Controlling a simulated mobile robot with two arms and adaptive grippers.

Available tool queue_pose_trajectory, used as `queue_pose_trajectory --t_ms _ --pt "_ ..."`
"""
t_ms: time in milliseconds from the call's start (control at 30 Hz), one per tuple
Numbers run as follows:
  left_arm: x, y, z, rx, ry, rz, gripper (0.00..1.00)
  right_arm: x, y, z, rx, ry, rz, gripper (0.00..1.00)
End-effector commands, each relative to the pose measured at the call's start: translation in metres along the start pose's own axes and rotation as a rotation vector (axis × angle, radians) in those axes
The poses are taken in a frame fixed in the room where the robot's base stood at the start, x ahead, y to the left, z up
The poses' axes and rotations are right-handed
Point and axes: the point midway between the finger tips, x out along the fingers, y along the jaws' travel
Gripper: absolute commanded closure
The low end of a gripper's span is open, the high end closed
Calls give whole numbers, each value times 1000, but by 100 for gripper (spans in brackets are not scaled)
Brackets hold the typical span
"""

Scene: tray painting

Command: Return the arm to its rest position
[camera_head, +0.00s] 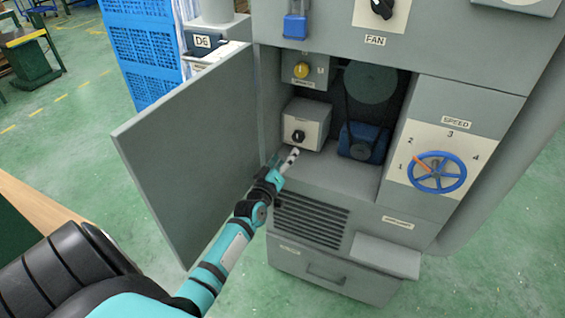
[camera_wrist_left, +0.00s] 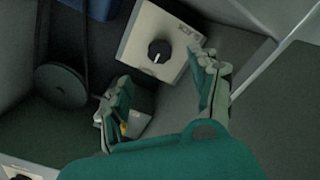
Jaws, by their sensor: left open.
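My left arm (camera_head: 235,240) is teal and black and reaches up from the lower left in the head view. Its gripper (camera_head: 285,163) is at the cabinet opening, just below a grey box with a black knob (camera_head: 299,136). In the left wrist view the gripper (camera_wrist_left: 163,95) is open with its fingers apart. The black knob (camera_wrist_left: 159,51) on its pale plate shows beyond the fingers, and I see nothing clearly held between them. A small grey and yellow item (camera_wrist_left: 126,124) lies partly hidden by the left finger. My right gripper is not in view.
The grey cabinet door (camera_head: 185,150) stands open to the left of my arm. Inside are a blue motor (camera_head: 362,143) and a pulley (camera_head: 370,83). A blue handwheel (camera_head: 437,172) is on the right panel. Blue crates (camera_head: 150,50) stand behind the door.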

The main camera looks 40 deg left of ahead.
Motion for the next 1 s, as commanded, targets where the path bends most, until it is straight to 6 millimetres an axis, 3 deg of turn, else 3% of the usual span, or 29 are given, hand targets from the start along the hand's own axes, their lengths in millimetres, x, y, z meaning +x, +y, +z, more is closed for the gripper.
queue_pose_trajectory --t_ms 200,767,867,967,1000 --pt "-17 0 0 -1 -1 0 38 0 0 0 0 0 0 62" --pt "-18 0 1 0 -3 -1 38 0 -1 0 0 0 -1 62" --pt "-21 -10 16 19 -34 -20 38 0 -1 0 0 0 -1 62" --pt "-32 -32 54 72 -115 -63 38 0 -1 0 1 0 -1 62" --pt "-39 -46 75 105 -160 -86 38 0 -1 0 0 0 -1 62"
